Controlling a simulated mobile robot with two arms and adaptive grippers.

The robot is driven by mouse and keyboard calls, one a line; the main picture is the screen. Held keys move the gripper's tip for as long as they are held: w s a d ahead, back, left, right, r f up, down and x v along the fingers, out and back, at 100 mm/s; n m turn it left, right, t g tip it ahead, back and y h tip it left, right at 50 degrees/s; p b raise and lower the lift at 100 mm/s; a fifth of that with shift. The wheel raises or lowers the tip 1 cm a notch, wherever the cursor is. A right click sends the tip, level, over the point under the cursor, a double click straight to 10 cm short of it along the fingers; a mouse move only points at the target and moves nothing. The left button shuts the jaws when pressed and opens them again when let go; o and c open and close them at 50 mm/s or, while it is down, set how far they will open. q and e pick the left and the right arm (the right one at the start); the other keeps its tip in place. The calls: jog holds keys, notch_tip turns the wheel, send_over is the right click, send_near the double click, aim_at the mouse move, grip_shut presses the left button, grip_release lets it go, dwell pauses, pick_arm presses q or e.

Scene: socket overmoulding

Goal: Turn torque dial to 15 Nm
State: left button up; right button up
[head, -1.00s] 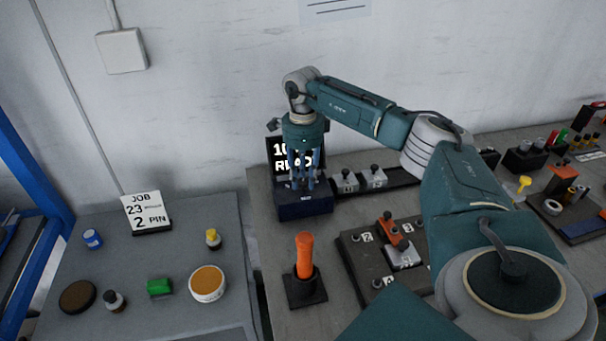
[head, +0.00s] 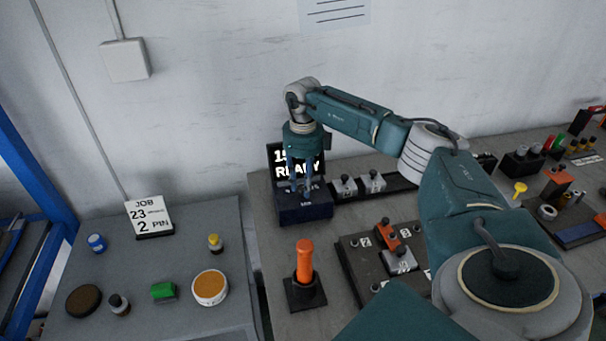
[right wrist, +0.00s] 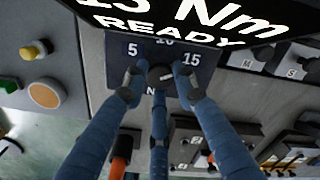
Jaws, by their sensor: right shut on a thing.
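The torque unit (head: 304,210) is a dark box with a black display (head: 290,159) at the back of the bench. In the right wrist view the display (right wrist: 222,22) reads "15 Nm READY", with its top edge cut off. The dark dial (right wrist: 160,77) sits on the face below marks 5, 10 and 15, its white pointer line turned toward the 15 side. My right gripper (head: 303,186) points down at the unit; its blue fingers (right wrist: 160,90) are closed around the dial, partly covering it. My left gripper is not in view.
An orange-handled tool (head: 304,262) stands upright in a dark holder in front of the unit. A dark fixture plate (head: 362,262) with numbered blocks lies to its right. A rail with small blocks (head: 372,182) is right beside the unit. A job card (head: 150,216) stands on the left table.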

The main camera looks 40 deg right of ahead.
jog(key=shift+w+r, duration=0.1)
jog(key=shift+r, duration=0.05)
dwell(0.3)
jog(key=o, duration=0.9)
notch_tip(320, 180, up, 12)
dwell(0.4)
